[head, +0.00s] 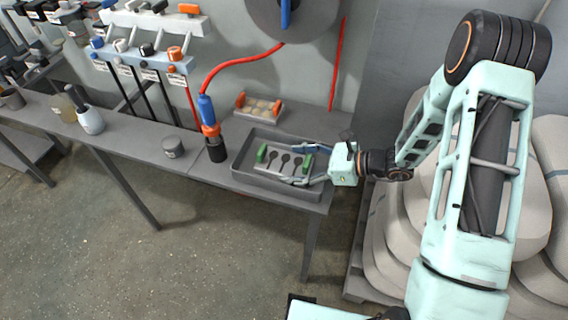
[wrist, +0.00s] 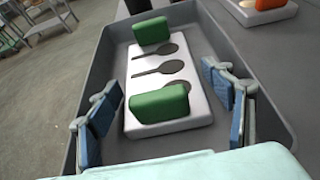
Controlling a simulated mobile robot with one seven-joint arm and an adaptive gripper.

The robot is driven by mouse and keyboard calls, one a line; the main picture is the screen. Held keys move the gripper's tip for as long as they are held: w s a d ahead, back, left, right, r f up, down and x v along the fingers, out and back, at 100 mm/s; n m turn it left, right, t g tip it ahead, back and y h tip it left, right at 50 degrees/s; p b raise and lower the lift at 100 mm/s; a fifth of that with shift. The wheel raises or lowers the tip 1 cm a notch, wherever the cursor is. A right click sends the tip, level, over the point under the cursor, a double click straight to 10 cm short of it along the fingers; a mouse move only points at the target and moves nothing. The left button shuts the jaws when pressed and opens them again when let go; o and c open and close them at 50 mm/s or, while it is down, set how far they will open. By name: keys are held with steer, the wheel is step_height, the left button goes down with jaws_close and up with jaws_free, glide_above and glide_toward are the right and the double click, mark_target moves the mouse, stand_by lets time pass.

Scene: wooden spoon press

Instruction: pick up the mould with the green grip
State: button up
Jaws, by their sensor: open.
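The mould with green grips is a pale block with dark spoon-shaped hollows and a green grip at each end. It lies in a grey tray (head: 240,180) on the bench in the head view. In the wrist view the mould (wrist: 140,65) runs away from me, with the near green grip (wrist: 159,104) and the far green grip (wrist: 152,31). My gripper (wrist: 165,120) is open, its blue-padded fingers apart on either side of the near grip, not touching it. It also shows in the head view (head: 306,169), reaching in from the right.
A mould with orange grips (head: 261,106) lies behind the tray. A blue and orange tool on a red hose (head: 209,125) stands left of the tray. Pale sacks (head: 400,235) are stacked at right.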

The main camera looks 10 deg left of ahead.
steer(key=shift+a+f, duration=0.2)
steer(key=shift+a, duration=0.2)
steer(key=c, duration=1.5)
steer(key=shift+w+r, duration=0.1)
steer(key=shift+r, duration=0.05)
steer(key=c, duration=0.3)
